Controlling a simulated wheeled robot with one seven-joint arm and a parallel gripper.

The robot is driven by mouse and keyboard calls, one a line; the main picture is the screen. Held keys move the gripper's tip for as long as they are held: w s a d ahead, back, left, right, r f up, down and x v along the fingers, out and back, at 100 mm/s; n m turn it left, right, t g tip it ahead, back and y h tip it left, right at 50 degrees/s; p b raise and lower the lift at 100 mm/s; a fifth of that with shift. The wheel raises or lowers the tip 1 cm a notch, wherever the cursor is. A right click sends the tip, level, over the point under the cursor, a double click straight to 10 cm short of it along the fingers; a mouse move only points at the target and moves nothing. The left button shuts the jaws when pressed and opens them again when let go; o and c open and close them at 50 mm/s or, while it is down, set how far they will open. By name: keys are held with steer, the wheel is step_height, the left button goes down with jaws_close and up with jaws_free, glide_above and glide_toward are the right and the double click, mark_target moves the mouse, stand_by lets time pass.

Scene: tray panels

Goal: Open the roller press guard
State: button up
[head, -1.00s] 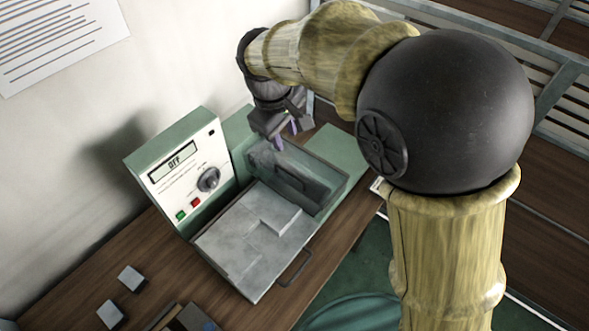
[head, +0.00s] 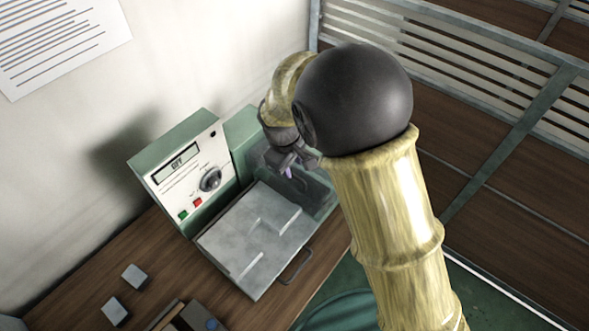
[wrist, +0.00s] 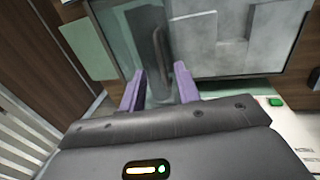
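The roller press is a green machine with a control panel (head: 180,170) and a grey metal bed (head: 240,237). Its guard (head: 320,190) is a see-through grey-green panel at the far right side of the bed, partly hidden by my arm. I cannot tell its exact angle. In the head view, my gripper (head: 288,172) is over the guard.
A metal loop handle (head: 297,268) sticks out at the bed's front edge. Two grey blocks (head: 134,277) (head: 115,311) and a dark tray (head: 192,320) are on the brown table (head: 80,270). A wall stands behind, and a slatted panel (head: 450,70) stands at the right.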

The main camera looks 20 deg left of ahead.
mark_target(296, 176)
steer(key=f, duration=0.2)
steer(key=w+f, duration=0.1)
steer(key=f, duration=0.1)
steer(key=shift+d+f+p, duration=0.15)
steer(key=shift+f+p, duration=0.25)
steer(key=shift+c, duration=0.2)
jaws_close()
